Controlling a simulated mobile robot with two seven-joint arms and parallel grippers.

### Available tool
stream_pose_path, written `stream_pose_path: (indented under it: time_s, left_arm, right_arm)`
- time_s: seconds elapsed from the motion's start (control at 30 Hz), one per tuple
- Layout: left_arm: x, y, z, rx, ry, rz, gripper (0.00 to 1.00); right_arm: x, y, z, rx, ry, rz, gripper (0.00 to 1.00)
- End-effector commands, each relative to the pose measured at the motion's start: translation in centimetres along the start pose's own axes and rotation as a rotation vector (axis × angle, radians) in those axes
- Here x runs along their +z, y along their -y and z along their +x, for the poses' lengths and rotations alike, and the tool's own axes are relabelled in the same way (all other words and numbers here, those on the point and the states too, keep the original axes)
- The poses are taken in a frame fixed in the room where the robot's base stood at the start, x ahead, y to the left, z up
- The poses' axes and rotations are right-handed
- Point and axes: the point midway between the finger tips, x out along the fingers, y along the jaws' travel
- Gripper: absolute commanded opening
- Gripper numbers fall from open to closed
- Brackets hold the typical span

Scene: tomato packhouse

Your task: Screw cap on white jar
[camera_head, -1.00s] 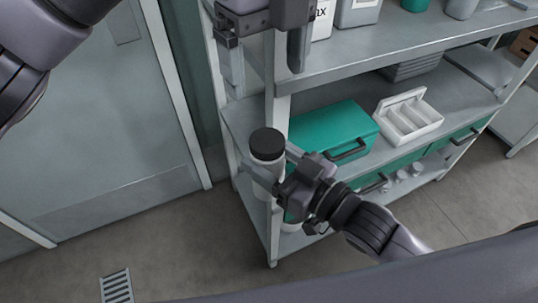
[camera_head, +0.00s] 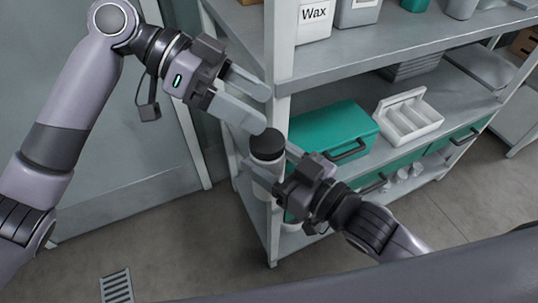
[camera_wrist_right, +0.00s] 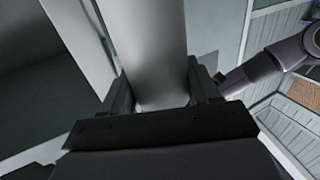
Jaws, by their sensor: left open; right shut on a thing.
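The white jar (camera_head: 264,176) is upright in my right gripper (camera_head: 275,170), which is shut around its body. The jar's pale side also fills the middle of the right wrist view (camera_wrist_right: 150,45) between the fingers. A black cap (camera_head: 267,145) sits on top of the jar; I cannot tell how tightly. My left gripper (camera_head: 255,105) is open and empty, just above and to the left of the cap. Its fingers point down and right, with the lower finger close to the cap; I cannot tell if they touch.
A grey shelf rack (camera_head: 350,65) stands behind the jar, its front post close to both grippers. It holds a green case (camera_head: 325,130), an open white box (camera_head: 410,112) and a container marked Wax (camera_head: 314,22). A floor drain (camera_head: 116,286) lies at lower left. Floor in front is clear.

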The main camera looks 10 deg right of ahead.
Motion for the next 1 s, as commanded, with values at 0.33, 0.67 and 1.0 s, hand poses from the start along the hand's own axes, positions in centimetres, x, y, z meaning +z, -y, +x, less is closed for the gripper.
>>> stream_pose_path:
  time_s: [0.33,0.67,1.0]
  left_arm:
    - [9.9,6.8,-1.2,-0.366,-0.246,-0.463,0.86]
    - [18.8,8.6,1.7,-0.633,-0.327,-0.619,0.86]
    - [28.5,6.8,3.1,-0.923,-0.345,-0.735,0.86]
  right_arm:
    - [0.0,0.0,0.0,0.000,-0.001,0.000,0.00]
    - [0.0,0.0,0.0,0.000,-0.001,0.000,0.00]
    - [0.0,0.0,0.0,0.000,-0.001,0.000,0.00]
